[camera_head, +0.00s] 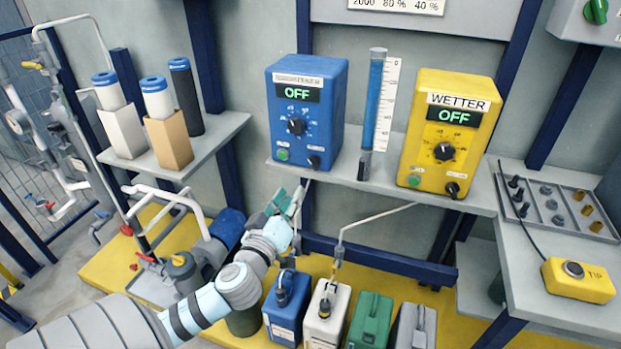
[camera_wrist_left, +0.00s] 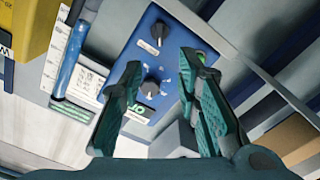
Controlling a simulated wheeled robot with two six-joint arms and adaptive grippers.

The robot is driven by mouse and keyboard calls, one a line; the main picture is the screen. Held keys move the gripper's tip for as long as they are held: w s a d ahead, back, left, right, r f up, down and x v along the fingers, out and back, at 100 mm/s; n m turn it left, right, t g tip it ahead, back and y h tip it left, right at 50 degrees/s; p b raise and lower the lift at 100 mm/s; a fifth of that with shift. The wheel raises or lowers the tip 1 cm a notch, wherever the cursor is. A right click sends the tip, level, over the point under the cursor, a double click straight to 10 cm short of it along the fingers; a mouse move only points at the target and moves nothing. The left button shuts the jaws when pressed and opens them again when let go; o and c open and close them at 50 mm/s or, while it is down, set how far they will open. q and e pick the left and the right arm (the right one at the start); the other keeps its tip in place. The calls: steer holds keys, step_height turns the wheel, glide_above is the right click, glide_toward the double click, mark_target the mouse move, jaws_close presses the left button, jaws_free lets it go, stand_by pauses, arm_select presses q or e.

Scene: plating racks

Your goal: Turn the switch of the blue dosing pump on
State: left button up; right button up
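The blue dosing pump (camera_head: 337,107) stands on the grey wall shelf. Its display (camera_head: 297,92) reads OFF. A dial (camera_head: 296,126) is mid-front, with a green button (camera_head: 283,155) lower left and a black switch knob (camera_head: 313,162) lower right. My left gripper (camera_head: 287,203) is below the shelf edge, under and in front of the pump. In the left wrist view the pump (camera_wrist_left: 172,50) appears upside down beyond my open, empty fingers (camera_wrist_left: 160,78), with the black knob (camera_wrist_left: 160,31) and green button (camera_wrist_left: 201,57) both visible. My right gripper is not in view.
A yellow pump (camera_head: 470,85) labelled WETTER, also OFF, stands to the right, past a blue level tube (camera_head: 372,110). Several canisters, including a white one (camera_head: 325,310), stand below the shelf.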

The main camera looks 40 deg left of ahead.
mark_target(311, 164)
arm_select(q)
steer(key=x, duration=1.3)
steer(key=shift+w+a+b, duration=0.1)
steer(key=shift+w+b, duration=0.1)
steer(key=shift+b, duration=0.15)
jaws_close()
